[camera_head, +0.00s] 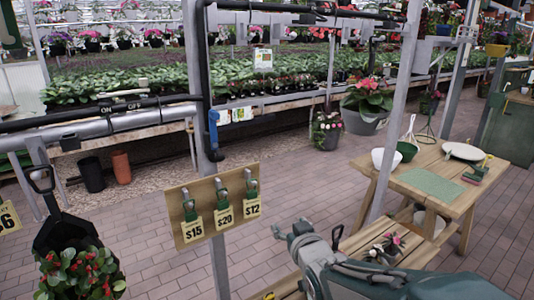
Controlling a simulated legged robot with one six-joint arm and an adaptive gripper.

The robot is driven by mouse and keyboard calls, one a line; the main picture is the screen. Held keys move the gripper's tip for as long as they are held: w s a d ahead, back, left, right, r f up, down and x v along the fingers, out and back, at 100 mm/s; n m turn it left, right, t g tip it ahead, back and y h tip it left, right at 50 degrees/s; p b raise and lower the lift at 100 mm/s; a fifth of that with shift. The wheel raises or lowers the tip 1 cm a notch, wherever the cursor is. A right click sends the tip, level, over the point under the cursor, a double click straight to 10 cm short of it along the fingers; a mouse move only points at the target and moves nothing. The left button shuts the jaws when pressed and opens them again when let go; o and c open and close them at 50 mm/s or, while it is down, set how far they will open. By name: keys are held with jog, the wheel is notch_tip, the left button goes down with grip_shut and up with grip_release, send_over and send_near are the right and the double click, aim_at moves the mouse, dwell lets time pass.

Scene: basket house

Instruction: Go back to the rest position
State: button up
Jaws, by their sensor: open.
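My grey-green arm reaches in from the lower right of the head view. My gripper (290,230) is at its end, low in the middle of the picture. It is open and I see nothing held in it. It shows just right of a wooden price board (217,207) and in front of the brick floor. Its far side is partly hidden, so the full gap between the fingers is unclear.
A wooden table (452,205) with bowls, a green mat (432,186) and a plate (463,151) stands at right. A grey post (215,262) carries the price board. A red-flowered plant (80,270) is lower left. Brick floor (290,185) is clear in the middle.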

jog(key=s+d+m+g+h, duration=0.1)
jog(key=s+d+g, duration=0.3)
jog(key=s, duration=0.8)
jog(key=s+d+f+m+g+h, duration=0.1)
jog(key=s+d+g, duration=0.4)
jog(key=s, duration=0.7)
jog(key=shift+s+d+f+m+h, duration=0.3)
jog(key=shift+d+m+h, duration=0.35)
jog(key=shift+h, duration=0.45)
